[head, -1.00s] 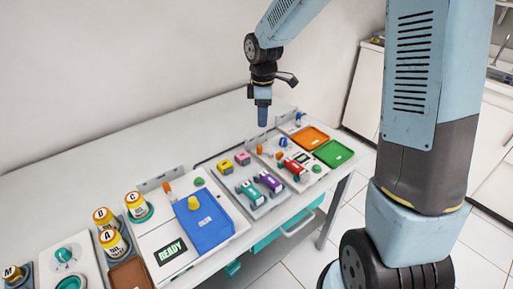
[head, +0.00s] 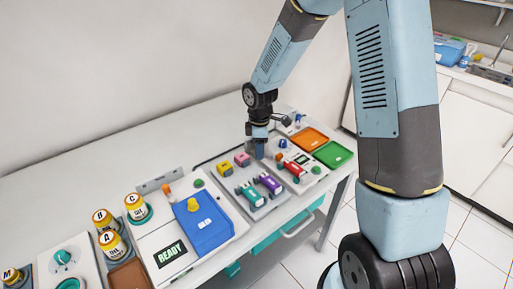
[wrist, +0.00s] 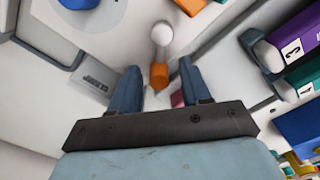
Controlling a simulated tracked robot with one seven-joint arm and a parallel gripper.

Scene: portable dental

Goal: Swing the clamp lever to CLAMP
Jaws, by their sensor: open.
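An orange lever with a white round end (wrist: 160,74) shows in the wrist view, just beyond and between my fingertips. My gripper (wrist: 158,68) is open, with one blue finger on each side of the orange part. I cannot tell whether either finger touches it. A small grey label plate (wrist: 95,90) lies left of the fingers; its lettering is too unclear to read surely. In the head view my gripper (head: 260,152) is low over the far panel, hiding the lever there. Another orange piece (head: 279,157) shows just right of the gripper.
Purple (head: 270,183) and teal (head: 250,194) blocks sit in front of the gripper, with yellow and pink blocks to its left. A red block (head: 294,168) and orange (head: 310,138) and green (head: 333,154) trays lie to the right. The back table strip is clear.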

